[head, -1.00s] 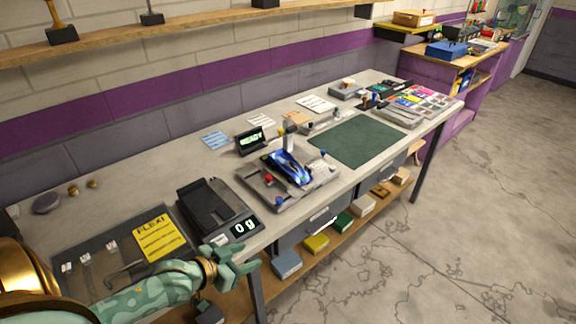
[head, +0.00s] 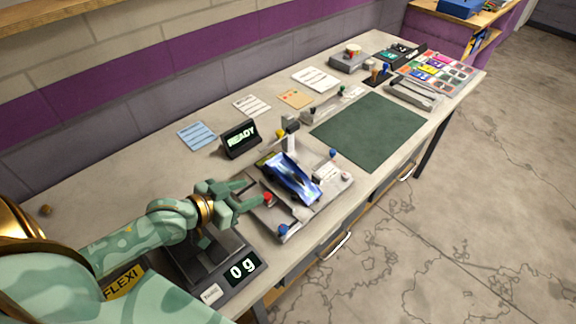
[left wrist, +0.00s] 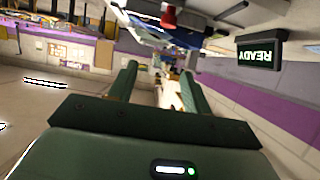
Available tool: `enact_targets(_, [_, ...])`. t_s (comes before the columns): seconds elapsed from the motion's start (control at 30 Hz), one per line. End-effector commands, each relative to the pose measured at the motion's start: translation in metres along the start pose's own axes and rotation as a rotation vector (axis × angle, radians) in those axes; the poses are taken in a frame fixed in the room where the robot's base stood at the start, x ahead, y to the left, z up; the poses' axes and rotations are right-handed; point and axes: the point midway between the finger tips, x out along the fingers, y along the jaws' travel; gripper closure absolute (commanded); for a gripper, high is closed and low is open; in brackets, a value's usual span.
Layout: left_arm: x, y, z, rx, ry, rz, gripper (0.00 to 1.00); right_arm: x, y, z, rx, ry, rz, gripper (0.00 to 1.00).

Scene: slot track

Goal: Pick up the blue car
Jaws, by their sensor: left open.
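The blue car (head: 291,178) sits on a grey fixture tray (head: 262,215) on the workbench in the head view. My left gripper (head: 250,196) is at the tray's left side, open and empty, with its fingers pointing toward the car but apart from it. In the left wrist view the two green fingers (left wrist: 157,82) are spread with nothing between them. Part of the tray and car shows blurred and tilted beyond the fingertips, near the top. My right gripper is not in view.
Red, blue and yellow knobs stand around the tray, the red one (head: 267,197) close to my left gripper. A scale (head: 243,268) reading 0 g lies below my arm. A READY display (head: 240,138) stands behind. The green mat (head: 368,130) is clear.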

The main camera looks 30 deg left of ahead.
Motion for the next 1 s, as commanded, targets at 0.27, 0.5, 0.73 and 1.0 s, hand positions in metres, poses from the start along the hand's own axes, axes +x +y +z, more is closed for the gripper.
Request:
enact_targets(0.27, [0.067, 0.000, 0.002, -0.003, 0.003, -0.001, 0.51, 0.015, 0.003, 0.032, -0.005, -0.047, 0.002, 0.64])
enact_targets(0.5, [0.101, 0.000, 0.001, -0.002, 0.000, 0.000, 0.51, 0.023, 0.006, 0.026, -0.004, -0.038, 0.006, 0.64])
enact_targets(0.73, [0.130, 0.001, 0.003, -0.003, 0.001, 0.001, 0.51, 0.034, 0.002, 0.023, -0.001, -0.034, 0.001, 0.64])
enact_targets(1.0, [0.156, 0.000, 0.002, 0.001, -0.001, 0.000, 0.51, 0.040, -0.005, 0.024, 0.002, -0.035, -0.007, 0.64])
